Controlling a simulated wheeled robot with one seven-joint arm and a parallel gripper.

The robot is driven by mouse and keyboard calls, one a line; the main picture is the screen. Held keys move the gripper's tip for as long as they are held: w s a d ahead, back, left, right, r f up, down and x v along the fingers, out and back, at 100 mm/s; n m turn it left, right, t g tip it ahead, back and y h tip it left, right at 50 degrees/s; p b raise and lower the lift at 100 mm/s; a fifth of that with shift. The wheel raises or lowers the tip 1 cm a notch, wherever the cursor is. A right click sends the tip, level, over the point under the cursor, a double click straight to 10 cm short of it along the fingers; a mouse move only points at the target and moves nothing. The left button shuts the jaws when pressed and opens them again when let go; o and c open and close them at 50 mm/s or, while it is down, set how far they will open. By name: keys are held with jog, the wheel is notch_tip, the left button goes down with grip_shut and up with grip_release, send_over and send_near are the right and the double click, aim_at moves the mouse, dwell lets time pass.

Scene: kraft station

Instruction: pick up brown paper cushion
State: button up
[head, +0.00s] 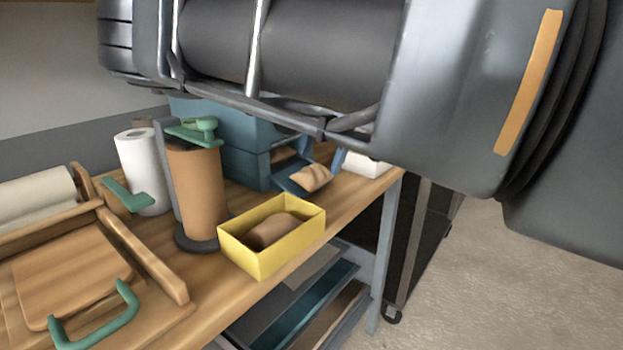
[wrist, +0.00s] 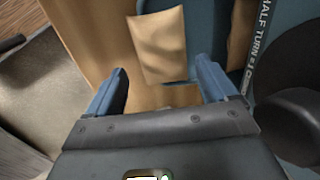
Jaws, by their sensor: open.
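A brown paper cushion (head: 311,177), creased and tan, lies at the mouth of the blue machine (head: 245,152) near the table's far end. In the wrist view the cushion (wrist: 160,45) shows just beyond and between the fingertips. My gripper (wrist: 160,66) is open, with one blue finger on each side and nothing held. I cannot tell whether the fingers touch the cushion.
A yellow box (head: 259,264) holding a brown lump (head: 275,231) stands at the table's front edge. Left of it stand a brown paper roll (head: 196,195) and a white roll (head: 140,165). A white item (head: 366,164) sits right of the cushion. Open floor lies right.

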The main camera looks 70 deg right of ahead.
aim_at(315, 169)
jog(key=shift+x, duration=2.6)
jog(key=shift+w+a, duration=0.1)
jog(key=shift+a, duration=0.05)
jog(key=c, duration=0.7)
